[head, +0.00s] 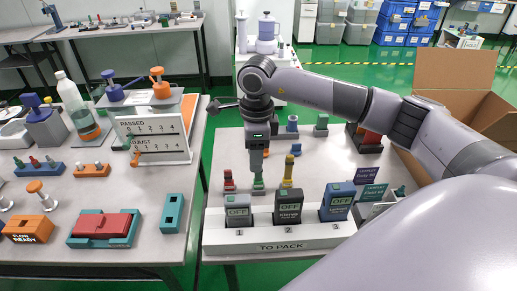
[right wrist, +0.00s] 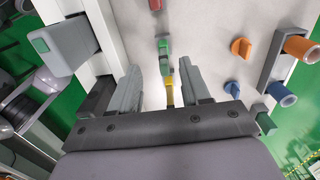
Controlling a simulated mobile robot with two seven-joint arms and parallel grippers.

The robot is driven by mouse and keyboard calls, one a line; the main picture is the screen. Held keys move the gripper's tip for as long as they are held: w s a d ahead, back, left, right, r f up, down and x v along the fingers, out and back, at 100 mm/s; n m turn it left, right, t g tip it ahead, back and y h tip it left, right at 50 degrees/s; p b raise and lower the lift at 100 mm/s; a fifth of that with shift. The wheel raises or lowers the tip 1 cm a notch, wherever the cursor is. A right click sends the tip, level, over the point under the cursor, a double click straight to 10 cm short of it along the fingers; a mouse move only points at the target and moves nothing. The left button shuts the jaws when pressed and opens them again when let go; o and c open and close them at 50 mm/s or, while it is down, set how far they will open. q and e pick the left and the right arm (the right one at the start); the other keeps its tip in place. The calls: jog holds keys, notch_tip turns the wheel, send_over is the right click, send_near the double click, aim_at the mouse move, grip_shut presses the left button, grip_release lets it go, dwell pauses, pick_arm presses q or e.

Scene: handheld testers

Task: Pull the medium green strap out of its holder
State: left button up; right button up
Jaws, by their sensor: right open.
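A small green strap piece (head: 258,185) stands on the right-hand table, between a red one (head: 228,181) and a yellow one (head: 288,172). My right gripper (head: 257,170) points down right above the green piece in the head view. In the right wrist view my open fingers (right wrist: 160,75) show with the green piece (right wrist: 164,48) just beyond the tips. The yellow piece (right wrist: 170,91) shows in the gap between the fingers, and the red piece (right wrist: 154,5) is at the top edge. The holder of the green piece cannot be made out clearly. My left gripper is not in view.
A white "TO PACK" rack (head: 281,236) with several OFF testers stands at the front. An orange knob (right wrist: 241,47) and a holder with orange and blue rolls (right wrist: 285,55) are to the right in the wrist view. An open cardboard box (head: 455,80) stands at right.

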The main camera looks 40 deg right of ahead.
aim_at(258, 180)
jog(key=shift+d+f, duration=0.2)
jog(key=shift+d, duration=0.25)
jog(key=shift+f, duration=3.45)
jog(key=shift+r, duration=0.1)
grip_shut()
